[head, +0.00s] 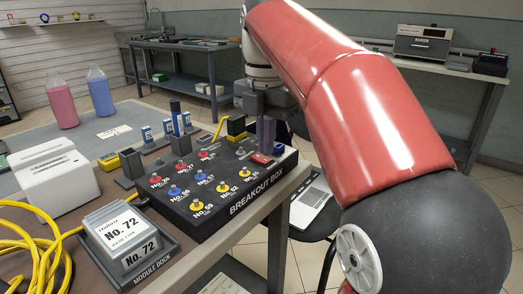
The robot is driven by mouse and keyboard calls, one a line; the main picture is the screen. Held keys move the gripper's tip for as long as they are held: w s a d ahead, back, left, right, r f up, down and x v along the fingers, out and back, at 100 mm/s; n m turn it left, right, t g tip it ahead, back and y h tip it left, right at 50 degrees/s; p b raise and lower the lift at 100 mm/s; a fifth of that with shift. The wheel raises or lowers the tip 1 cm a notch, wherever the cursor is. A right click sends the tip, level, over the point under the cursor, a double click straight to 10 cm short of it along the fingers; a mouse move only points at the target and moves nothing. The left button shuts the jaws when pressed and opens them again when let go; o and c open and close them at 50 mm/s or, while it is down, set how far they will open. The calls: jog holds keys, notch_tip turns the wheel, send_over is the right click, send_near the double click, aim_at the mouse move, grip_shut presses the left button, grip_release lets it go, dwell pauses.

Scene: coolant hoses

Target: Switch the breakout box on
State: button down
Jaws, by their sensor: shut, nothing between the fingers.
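The black breakout box (219,211) lies on the near bench, its label on the front face. Red, blue and yellow numbered sockets stand on its top. A red rocker switch (262,159) sits at the box's right rear end; its on or off position is too small to tell. My gripper (266,148) points down just above the switch, fingers shut and empty. I cannot tell whether the fingertips touch the switch. My red arm reaches in from the right and covers what lies behind it.
A module dock (170,271) holds a grey No. 72 module (124,236) left of the box. A yellow cable (38,240) coils at the far left, near a white printer-like device (55,178). Small holders and blocks stand behind the box. A laptop (312,192) rests on a stool at the right.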

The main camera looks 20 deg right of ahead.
aim_at(266, 160)
jog(key=shift+r+p, duration=1.65)
jog(key=shift+r, duration=1.15)
jog(key=s+f+m+t, duration=0.2)
jog(key=s+f+m, duration=0.5)
jog(key=f+m, duration=0.4)
jog(key=s+f+m+t, duration=0.3)
jog(key=s+f+m, duration=0.5)
jog(key=f+m, duration=0.3)
jog(key=m, duration=0.3)
jog(key=shift+s+t, duration=0.2)
jog(key=shift+t, duration=0.1)
